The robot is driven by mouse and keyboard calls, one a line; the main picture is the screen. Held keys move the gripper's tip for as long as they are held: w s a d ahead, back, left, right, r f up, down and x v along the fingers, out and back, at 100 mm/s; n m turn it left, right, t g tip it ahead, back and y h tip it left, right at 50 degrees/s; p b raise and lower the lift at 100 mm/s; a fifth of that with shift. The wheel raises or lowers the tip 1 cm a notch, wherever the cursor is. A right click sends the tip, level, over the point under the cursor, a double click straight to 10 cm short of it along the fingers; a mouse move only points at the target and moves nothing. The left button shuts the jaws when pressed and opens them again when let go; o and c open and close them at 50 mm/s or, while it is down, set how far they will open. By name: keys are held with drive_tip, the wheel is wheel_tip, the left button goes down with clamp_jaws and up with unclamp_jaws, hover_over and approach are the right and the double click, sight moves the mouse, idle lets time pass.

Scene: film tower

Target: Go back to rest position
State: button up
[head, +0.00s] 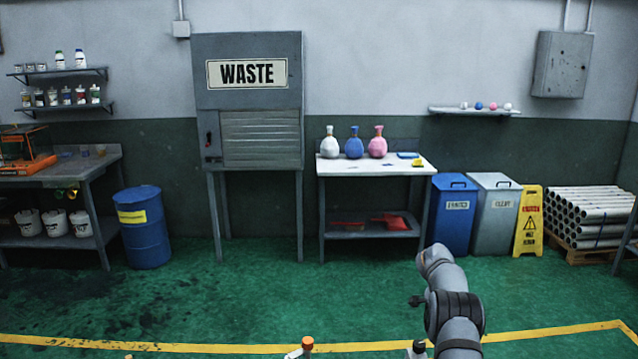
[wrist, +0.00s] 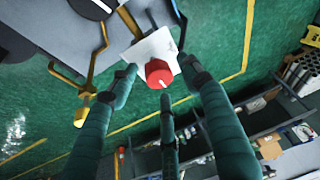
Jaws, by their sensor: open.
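My gripper (wrist: 158,80) shows in the wrist view, with dark teal fingers spread apart and nothing held. A red knob (wrist: 158,72) on a white plate (wrist: 155,48) lies beyond and between the fingertips. I cannot tell how large the gap to the knob is. In the head view my arm rises at the lower right and bends, and the gripper is outside the picture. No marker of a rest position shows.
Beside the knob are a grey surface (wrist: 60,35) and yellow bent handles (wrist: 88,78). A small orange-topped object (head: 307,343) shows at the head view's bottom edge. The green floor (head: 250,290) is open before the white table (head: 400,168), blue bin (head: 452,222) and yellow sign (head: 528,222).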

drive_tip(key=shift+f+n+t+b, duration=0.35)
drive_tip(key=shift+n+b, duration=0.35)
drive_tip(key=shift+b, duration=0.5)
drive_tip(key=shift+s+d+r+n+t+y+b, duration=0.1)
drive_tip(key=shift+n+t+y+b, duration=0.05)
drive_tip(key=shift+n+b, duration=0.35)
drive_tip(key=shift+r+n+t+y+b, duration=0.15)
drive_tip(key=shift+n+b, duration=0.25)
drive_tip(key=shift+n, duration=0.2)
drive_tip(key=n, duration=0.2)
drive_tip(key=n+t, duration=0.1)
drive_tip(key=shift+s+r+n+y+p, duration=0.15)
drive_tip(key=shift+r+n+y+p, duration=0.15)
drive_tip(key=shift+n+y, duration=0.1)
drive_tip(key=n+t+y+p, duration=0.1)
drive_tip(key=n+p, duration=0.2)
drive_tip(key=n, duration=0.1)
drive_tip(key=shift+d+r, duration=0.1)
drive_tip(key=shift+d, duration=0.05)
drive_tip(key=n+y+p, duration=0.2)
drive_tip(key=n+p, duration=0.1)
drive_tip(key=shift+d+n, duration=0.1)
drive_tip(key=shift+n, duration=0.3)
drive_tip(key=shift+f+n+y+p, duration=0.25)
drive_tip(key=shift+n+y+p, duration=0.05)
drive_tip(key=shift+n+p, duration=0.5)
